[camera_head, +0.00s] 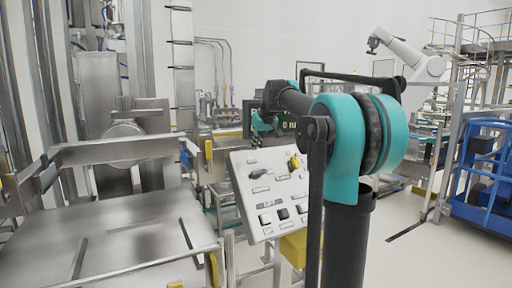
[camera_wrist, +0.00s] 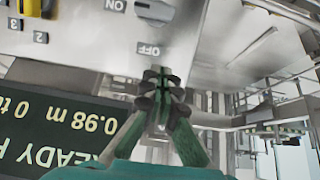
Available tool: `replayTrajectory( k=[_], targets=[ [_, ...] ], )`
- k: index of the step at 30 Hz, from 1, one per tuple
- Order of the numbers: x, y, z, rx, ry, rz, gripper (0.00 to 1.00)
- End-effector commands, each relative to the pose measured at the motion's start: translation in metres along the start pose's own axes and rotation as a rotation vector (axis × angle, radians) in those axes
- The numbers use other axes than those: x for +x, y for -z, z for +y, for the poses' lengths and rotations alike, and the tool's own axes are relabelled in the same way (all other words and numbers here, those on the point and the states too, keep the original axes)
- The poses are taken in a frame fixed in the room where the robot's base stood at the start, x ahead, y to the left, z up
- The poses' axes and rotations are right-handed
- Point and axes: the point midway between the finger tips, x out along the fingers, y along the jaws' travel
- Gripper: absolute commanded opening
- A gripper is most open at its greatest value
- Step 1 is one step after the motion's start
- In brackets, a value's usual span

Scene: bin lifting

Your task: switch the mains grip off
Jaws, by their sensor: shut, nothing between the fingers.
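The sloping control panel (camera_head: 268,192) stands in the middle of the head view. Its dark mains grip (camera_head: 257,173) is at the upper left. In the upside-down wrist view the grip (camera_wrist: 155,11) is a grey knob cut by the top edge, with ON to its left and OFF below it. I cannot tell surely which mark it points at. My gripper (camera_wrist: 161,77) is shut and empty, its fingertips near the OFF mark and apart from the grip in the picture. In the head view my gripper (camera_head: 262,123) is small, above the panel, partly hidden.
A yellow selector (camera_head: 294,162) sits at the panel's upper right, with several push buttons (camera_head: 283,214) lower down. A dark display (camera_wrist: 60,130) reading 0.98 m is close to my gripper. A steel table (camera_head: 130,235) stands left; open floor lies right.

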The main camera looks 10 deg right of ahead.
Motion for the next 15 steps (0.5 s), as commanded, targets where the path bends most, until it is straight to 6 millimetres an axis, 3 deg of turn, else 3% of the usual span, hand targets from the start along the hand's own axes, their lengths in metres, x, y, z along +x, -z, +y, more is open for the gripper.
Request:
replayTrajectory(
  k=[10,15],
  targets=[
    [0.07,0.0,0.0,-0.001,0.0,0.0,0.0],
    [0.076,-0.023,0.0,0.001,0.0,0.0,0.0]
  ],
)
